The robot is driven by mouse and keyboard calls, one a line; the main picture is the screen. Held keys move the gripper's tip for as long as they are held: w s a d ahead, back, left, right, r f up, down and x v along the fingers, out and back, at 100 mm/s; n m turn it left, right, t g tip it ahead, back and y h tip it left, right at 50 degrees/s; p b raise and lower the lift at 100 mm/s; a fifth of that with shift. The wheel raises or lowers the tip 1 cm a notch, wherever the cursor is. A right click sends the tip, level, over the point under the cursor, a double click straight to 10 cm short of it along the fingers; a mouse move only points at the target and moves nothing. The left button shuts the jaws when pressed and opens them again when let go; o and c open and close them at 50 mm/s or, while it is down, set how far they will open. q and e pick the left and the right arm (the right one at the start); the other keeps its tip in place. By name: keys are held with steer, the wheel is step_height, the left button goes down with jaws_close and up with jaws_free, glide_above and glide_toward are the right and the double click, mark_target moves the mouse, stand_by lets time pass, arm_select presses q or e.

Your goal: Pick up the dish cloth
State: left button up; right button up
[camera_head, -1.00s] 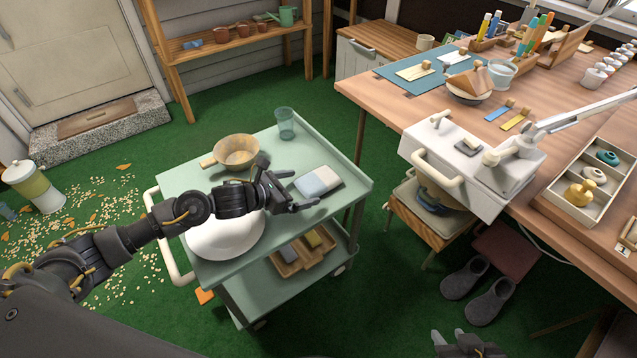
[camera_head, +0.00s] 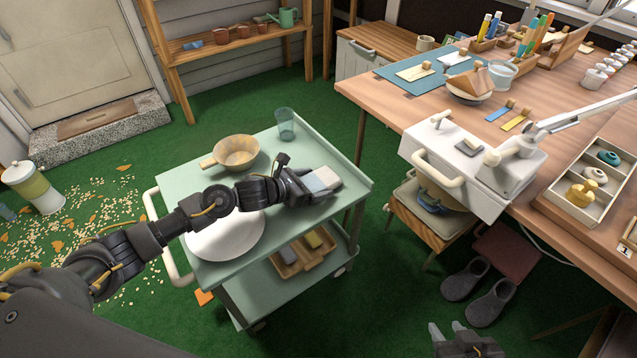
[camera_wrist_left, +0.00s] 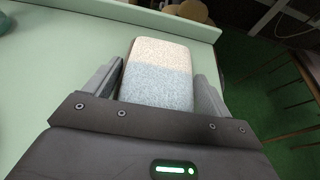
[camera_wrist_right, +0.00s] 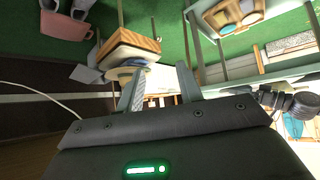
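The dish cloth (camera_head: 322,179), a folded pad half cream-white and half light blue, lies on the green top of the cart (camera_head: 190,176). It also shows in the left wrist view (camera_wrist_left: 160,75). My left gripper (camera_head: 308,184) is open at the cloth, with one finger on each side of it. Narrow gaps show between the fingers and the cloth in the left wrist view. The blue half is nearer the palm. My right gripper (camera_head: 457,336) is open and empty, low at the front, away from the cart; its parted fingers show in the right wrist view (camera_wrist_right: 160,88).
On the cart top are a wooden pan-shaped bowl (camera_head: 237,151), a teal glass (camera_head: 286,123) and a large white plate (camera_head: 225,238), partly under my left arm. A wooden desk (camera_head: 420,98) with a white drawer unit (camera_head: 480,170) stands to the right. Grey slippers (camera_head: 490,300) lie on the floor.

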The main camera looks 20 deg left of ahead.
mark_target(314, 182)
arm_select(q)
steer(key=c, duration=0.6)
steer(key=shift+o, duration=0.2)
steer(key=shift+r, duration=0.45)
step_height(314, 182, up, 2)
steer(key=shift+r+p, duration=0.15)
steer(key=shift+p, duration=0.15)
steer(key=s+r, duration=0.1)
steer(key=r, duration=0.1)
steer(key=s+d+r+p, duration=0.1)
steer(key=s+d+r, duration=0.1)
steer(key=r, duration=0.1)
steer(key=shift+s+d+r, duration=0.15)
steer(key=shift+s+r, duration=0.15)
steer(key=shift+s, duration=0.1)
steer(key=s+d+r, duration=0.4)
steer(key=s, duration=0.4)
steer(key=shift+s+d+r+p, duration=0.15)
steer(key=shift+d+p, duration=0.2)
steer(key=shift+d, duration=0.05)
arm_select(e)
steer(key=s+d+f+m+g+h, duration=0.1)
steer(key=s+d+f+g+h, duration=0.1)
steer(key=s+d+g, duration=0.3)
steer(key=s+f, duration=0.1)
steer(key=s, duration=0.1)
steer(key=shift+s, duration=0.3)
